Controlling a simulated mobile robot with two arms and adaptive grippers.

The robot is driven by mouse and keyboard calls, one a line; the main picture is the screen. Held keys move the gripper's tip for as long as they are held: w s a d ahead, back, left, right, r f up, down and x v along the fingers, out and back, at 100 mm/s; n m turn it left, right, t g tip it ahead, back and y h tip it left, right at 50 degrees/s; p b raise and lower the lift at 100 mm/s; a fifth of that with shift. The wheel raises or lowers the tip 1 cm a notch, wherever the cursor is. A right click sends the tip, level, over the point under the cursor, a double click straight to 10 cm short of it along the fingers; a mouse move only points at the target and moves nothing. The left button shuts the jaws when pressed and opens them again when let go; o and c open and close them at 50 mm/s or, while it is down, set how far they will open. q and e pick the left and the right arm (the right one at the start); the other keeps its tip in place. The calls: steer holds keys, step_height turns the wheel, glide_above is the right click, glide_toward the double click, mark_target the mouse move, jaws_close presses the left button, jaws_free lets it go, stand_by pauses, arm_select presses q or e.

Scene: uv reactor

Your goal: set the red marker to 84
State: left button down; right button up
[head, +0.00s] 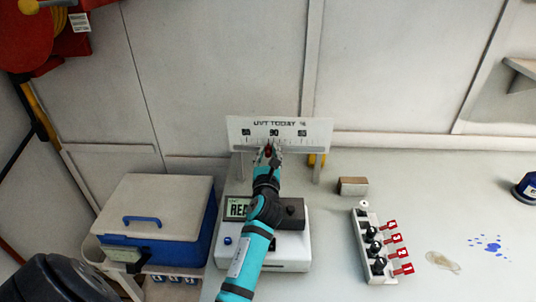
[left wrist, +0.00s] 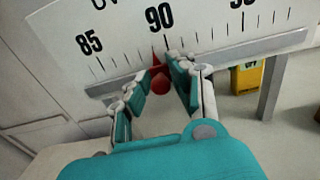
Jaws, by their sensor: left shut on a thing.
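The white scale board (head: 240,124), headed "UVT TODAY %", stands upright on posts at the back of the bench. In the left wrist view the scale (left wrist: 205,35) shows the numbers 85, 90 and 95. The red marker (left wrist: 160,82) sits on the scale's lower rail, its pointed tip close to the 90 tick, seemingly slightly to its left. It also shows in the head view (head: 268,148), partly covered by my gripper. My left gripper (left wrist: 160,88) is shut on the marker, with one finger on each side of its round knob.
A white instrument with a display (head: 238,208) stands below the board, under my left arm. A blue box with a white lid (head: 160,203) is at left. A block with black knobs and red tags (head: 372,240) and a small brown block (head: 353,186) are at right.

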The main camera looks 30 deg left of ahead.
mark_target(240, 147)
arm_select(q)
steer(key=shift+a, duration=0.15)
steer(key=s+a+p, duration=0.1)
steer(key=a, duration=0.1)
steer(key=s+a+p, duration=0.1)
steer(key=s+a, duration=0.1)
steer(key=s+a+p, duration=0.1)
steer(key=a+p, duration=0.1)
steer(key=a, duration=0.1)
steer(key=shift+s+r, duration=0.1)
steer(key=shift+s, duration=0.05)
steer(key=shift+d, duration=0.1)
